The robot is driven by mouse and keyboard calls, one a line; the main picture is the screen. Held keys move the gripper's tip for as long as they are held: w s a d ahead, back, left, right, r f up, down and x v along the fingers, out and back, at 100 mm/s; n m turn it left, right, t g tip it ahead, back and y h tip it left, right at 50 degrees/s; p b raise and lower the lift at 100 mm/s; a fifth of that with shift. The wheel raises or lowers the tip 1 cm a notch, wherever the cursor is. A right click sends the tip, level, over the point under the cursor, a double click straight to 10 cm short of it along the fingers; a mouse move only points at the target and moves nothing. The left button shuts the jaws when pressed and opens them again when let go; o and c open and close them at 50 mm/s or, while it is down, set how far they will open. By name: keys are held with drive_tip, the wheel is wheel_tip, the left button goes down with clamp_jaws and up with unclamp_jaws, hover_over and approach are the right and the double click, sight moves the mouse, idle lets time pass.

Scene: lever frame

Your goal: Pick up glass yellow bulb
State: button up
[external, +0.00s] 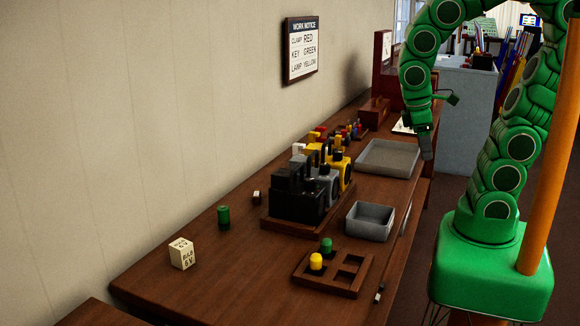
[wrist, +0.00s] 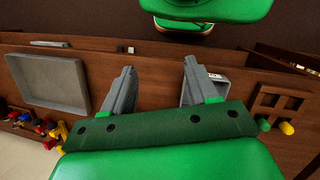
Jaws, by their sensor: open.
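The glass yellow bulb (external: 316,261) stands upright in the near-left compartment of a wooden rack (external: 303,279) on the workbench. A green bulb (external: 326,245) stands in the compartment behind it. In the wrist view the yellow bulb (wrist: 287,128) and the green bulb (wrist: 263,124) show at the right edge, by the rack (wrist: 283,88). My gripper (external: 427,150) hangs above the right edge of the bench, well away from the yellow bulb. In the wrist view my gripper (wrist: 160,67) has its two grey fingers spread apart, with nothing between them.
A small grey bin (external: 369,222) and a larger grey tray (external: 388,158) lie along the bench's right side. Black, grey and yellow devices (external: 312,190) stand behind the rack. A green cylinder (external: 223,217) and a cream box (external: 182,253) stand left.

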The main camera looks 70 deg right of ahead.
drive_tip(key=w+a+f+n+t+h, duration=0.2)
drive_tip(key=w+a+f+n+h, duration=0.15)
drive_tip(key=w+n+h, duration=0.35)
drive_tip(key=n+t+y, duration=0.1)
drive_tip(key=n+t, duration=0.9)
drive_tip(key=n, duration=0.6)
hover_over(321, 260)
drive_tip(key=s+d, duration=0.2)
drive_tip(key=d, duration=0.8)
wheel_tip(321, 260, down, 6)
drive_tip(key=f, duration=0.1)
drive_tip(key=s+a+f+n+t+y, duration=0.1)
drive_tip(key=a+n, duration=0.1)
drive_tip(key=a, duration=0.2)
drive_tip(key=s+a+f+n+t+y, duration=0.1)
drive_tip(key=s+a+n+y, duration=0.1)
drive_tip(key=a, duration=0.2)
drive_tip(key=s+a+f+n+t+y, duration=0.1)
drive_tip(key=s+a+n, duration=0.1)
drive_tip(key=a+n, duration=0.1)
drive_tip(key=shift+a+f+t, duration=0.3)
drive_tip(key=shift+a+f, duration=0.1)
drive_tip(key=shift+x, duration=3.85)
drive_tip(key=shift+a, duration=0.15)
clamp_jaws()
